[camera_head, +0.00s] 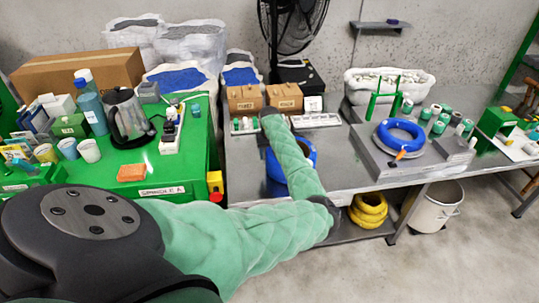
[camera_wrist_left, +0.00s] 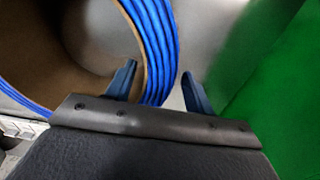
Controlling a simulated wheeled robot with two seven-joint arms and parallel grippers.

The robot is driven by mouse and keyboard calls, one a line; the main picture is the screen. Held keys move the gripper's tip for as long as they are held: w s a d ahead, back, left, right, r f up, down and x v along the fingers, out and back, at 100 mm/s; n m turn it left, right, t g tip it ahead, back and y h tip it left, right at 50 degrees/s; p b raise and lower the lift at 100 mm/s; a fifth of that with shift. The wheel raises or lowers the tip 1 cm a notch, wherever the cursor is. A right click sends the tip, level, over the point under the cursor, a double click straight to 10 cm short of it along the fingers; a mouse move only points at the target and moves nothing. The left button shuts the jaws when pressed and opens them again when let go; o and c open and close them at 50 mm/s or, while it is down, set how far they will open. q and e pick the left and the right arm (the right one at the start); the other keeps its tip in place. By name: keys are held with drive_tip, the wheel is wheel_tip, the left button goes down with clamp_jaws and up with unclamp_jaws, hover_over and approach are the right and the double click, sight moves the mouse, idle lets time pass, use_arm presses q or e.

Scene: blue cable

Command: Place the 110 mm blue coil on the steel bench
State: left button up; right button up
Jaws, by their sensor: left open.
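A blue coil (camera_head: 311,152) stands near the left end of the steel bench (camera_head: 345,178) in the head view, partly hidden behind my left forearm. The left wrist view shows the blue windings (camera_wrist_left: 160,40) around a brown core. My left gripper (camera_wrist_left: 158,72) is open, one finger on the inner side of the coil's wall and the other on its outer side. The wall lies between the fingers, not clamped. In the head view my left gripper is hidden at the arm's far end. Another blue coil (camera_head: 400,134) lies flat on a grey block on the bench. My right gripper is out of view.
A green table (camera_head: 200,165) with a kettle (camera_head: 129,116), cups and an orange block (camera_head: 132,173) stands left of the bench. Cardboard boxes (camera_head: 285,98), a white tray (camera_head: 315,120) and several small rolls (camera_head: 440,120) crowd the bench. Yellow coils (camera_head: 368,211) lie below.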

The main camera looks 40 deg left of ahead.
use_arm(q)
drive_tip(key=shift+r, duration=0.4)
wheel_tip(320, 180, up, 11)
drive_tip(key=b, duration=0.3)
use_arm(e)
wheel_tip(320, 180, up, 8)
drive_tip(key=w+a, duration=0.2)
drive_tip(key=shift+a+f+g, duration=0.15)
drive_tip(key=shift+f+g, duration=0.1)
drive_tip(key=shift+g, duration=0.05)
